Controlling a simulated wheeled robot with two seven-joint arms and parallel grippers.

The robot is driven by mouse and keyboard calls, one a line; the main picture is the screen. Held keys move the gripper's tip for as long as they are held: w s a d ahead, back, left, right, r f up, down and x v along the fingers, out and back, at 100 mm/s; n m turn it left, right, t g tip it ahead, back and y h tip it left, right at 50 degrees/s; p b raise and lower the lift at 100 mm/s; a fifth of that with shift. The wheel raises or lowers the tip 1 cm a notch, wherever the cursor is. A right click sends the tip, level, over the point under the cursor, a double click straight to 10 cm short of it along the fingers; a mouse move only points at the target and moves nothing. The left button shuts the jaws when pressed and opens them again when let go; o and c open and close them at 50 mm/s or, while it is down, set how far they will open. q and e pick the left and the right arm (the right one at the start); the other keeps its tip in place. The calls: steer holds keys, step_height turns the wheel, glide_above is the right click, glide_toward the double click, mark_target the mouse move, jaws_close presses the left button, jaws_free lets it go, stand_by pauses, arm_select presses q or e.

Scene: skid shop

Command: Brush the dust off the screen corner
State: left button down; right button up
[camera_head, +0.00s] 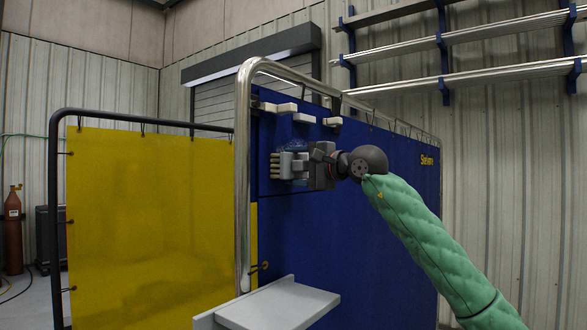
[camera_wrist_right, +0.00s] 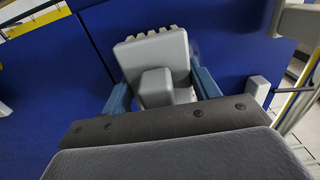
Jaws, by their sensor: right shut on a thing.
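The blue screen (camera_head: 345,220) stands in a bright metal frame, with its rounded upper left corner in front of me. A patch of pale dust (camera_head: 293,143) shows on the blue near that corner. My right gripper (camera_head: 305,166) is shut on a grey block-shaped brush (camera_head: 287,165) in front of the screen, just below the dust. The brush's pale bristle tufts (camera_head: 275,165) point left. In the right wrist view the brush (camera_wrist_right: 152,58) sits between the two blue fingers (camera_wrist_right: 163,92); its contact with the screen cannot be told. My left gripper is not in view.
Several white blocks (camera_head: 287,108) sit along the screen's top near the corner. A grey shelf (camera_head: 275,305) stands low in front. A yellow screen (camera_head: 150,210) is at left, with a brown gas cylinder (camera_head: 13,225) beyond. Pipe racks (camera_head: 460,50) hang on the wall.

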steer(key=shift+w+d, duration=0.85)
steer(key=shift+w, duration=0.15)
steer(key=shift+w+d+b, duration=0.3)
steer(key=shift+w+d, duration=0.1)
steer(key=shift+w, duration=0.35)
steer(key=shift+w+d+b, duration=0.75)
steer(key=shift+w+b, duration=0.05)
steer(key=shift+w, duration=0.25)
steer(key=shift+w+d+b, duration=0.75)
steer(key=shift+w, duration=0.3)
